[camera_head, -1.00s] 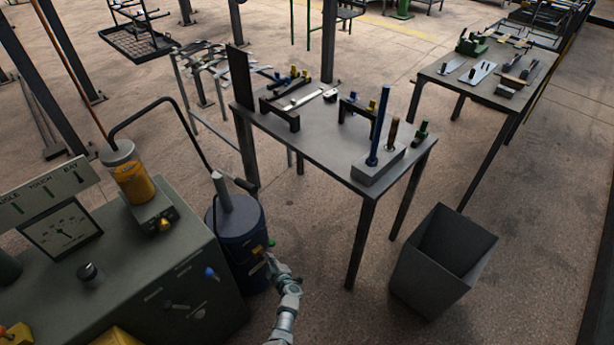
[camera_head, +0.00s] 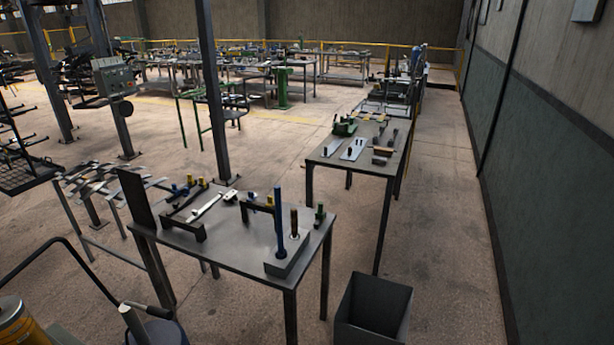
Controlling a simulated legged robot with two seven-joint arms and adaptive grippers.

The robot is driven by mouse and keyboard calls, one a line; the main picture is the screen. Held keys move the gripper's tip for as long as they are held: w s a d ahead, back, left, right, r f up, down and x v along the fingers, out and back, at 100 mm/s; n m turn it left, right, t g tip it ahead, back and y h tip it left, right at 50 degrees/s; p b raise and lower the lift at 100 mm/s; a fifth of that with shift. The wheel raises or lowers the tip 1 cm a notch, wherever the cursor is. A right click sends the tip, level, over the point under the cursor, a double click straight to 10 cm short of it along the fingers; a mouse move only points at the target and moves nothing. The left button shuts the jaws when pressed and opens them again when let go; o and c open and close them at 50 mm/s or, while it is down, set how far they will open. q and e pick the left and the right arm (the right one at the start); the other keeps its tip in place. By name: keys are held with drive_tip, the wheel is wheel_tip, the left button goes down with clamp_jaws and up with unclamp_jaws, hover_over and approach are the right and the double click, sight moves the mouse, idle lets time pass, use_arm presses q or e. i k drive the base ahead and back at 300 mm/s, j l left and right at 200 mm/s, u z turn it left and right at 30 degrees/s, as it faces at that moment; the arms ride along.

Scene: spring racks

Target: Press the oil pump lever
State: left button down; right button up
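The oil pump stands at the bottom left, partly cut off by the lower edge. Its grey spout-like body (camera_head: 133,325) rises from a dark blue drum (camera_head: 168,335), of which only the top shows. A short lever with a black grip (camera_head: 150,309) sticks out to the right at the pump's top. A yellow container (camera_head: 15,325) shows in the bottom left corner. Neither of my grippers is in view.
A grey table (camera_head: 225,245) with fixtures and a blue rod stands right of the drum. A dark open bin (camera_head: 375,310) stands at its right front. A second table (camera_head: 350,155) lies behind, and a wall (camera_head: 550,150) runs along the right. Floor between is free.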

sight(162, 313)
drive_tip(key=i+j+u, duration=0.1)
drive_tip(key=u, duration=1.15)
